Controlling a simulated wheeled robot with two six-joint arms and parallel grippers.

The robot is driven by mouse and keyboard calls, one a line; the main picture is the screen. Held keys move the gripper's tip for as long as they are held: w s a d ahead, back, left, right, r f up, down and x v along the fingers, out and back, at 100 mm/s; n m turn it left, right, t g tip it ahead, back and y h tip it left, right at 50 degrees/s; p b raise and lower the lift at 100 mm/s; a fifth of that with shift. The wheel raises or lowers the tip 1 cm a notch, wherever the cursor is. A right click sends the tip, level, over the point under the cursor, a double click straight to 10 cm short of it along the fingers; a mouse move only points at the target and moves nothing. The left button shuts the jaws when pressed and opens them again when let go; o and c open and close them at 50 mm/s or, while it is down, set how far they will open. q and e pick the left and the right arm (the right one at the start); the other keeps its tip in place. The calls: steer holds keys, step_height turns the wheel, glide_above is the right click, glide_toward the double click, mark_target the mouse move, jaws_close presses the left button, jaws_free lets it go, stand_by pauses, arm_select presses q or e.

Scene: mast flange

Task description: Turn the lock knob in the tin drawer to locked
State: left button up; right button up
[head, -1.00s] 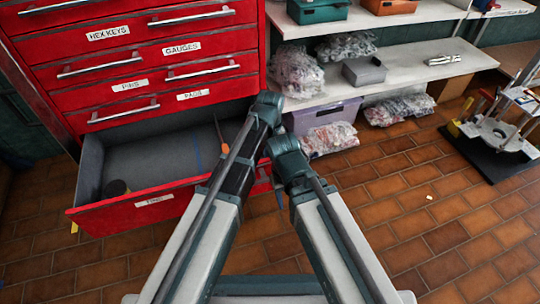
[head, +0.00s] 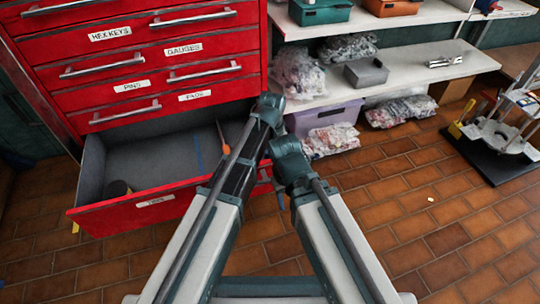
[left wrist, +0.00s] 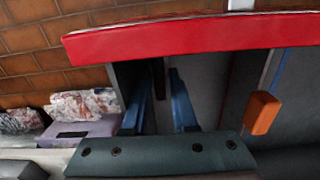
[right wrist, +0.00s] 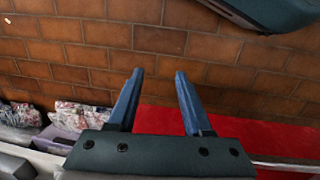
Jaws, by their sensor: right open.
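The open bottom drawer (head: 140,214) of the red cabinet has a grey inside and a label that seems to read TINS. I cannot make out a lock knob for certain. My left gripper (left wrist: 158,70) has its blue fingers apart over the drawer's inside, with a small dark shape between them in the picture; the orange handle (left wrist: 262,113) is to their right. My right gripper (right wrist: 158,72) is open and empty, over the floor beside the red drawer front (right wrist: 240,132).
Closed red drawers (head: 150,72) with bar handles rise above the open one. To the right, a shelf (head: 420,66) holds a grey tray (head: 366,72) and bags; a purple bin (head: 325,118) stands below. A black-based stand (head: 495,155) is at far right. The tiled floor between is mostly clear.

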arm_select(q)
steer(key=n, duration=0.3)
steer(key=shift+a+n, duration=0.1)
steer(key=shift+n, duration=0.2)
steer(key=n, duration=0.4)
steer(key=shift+s+a+n, duration=0.1)
steer(key=shift+s+n, duration=0.05)
steer(key=shift+n, duration=0.25)
step_height(320, 180, up, 14)
steer(key=p, duration=1.4)
steer(key=s+a+m, duration=0.6)
steer(key=a+m, duration=0.1)
steer(key=a, duration=0.5)
steer(key=s+a+r+m+p, duration=0.1)
steer(key=s+r+m+p, duration=0.4)
steer(key=r+p, duration=0.5)
steer(key=shift+s+r+m+p, duration=0.3)
steer(key=shift+s+m, duration=0.1)
steer(key=shift+m, duration=0.1)
steer(key=shift+a+f, duration=0.1)
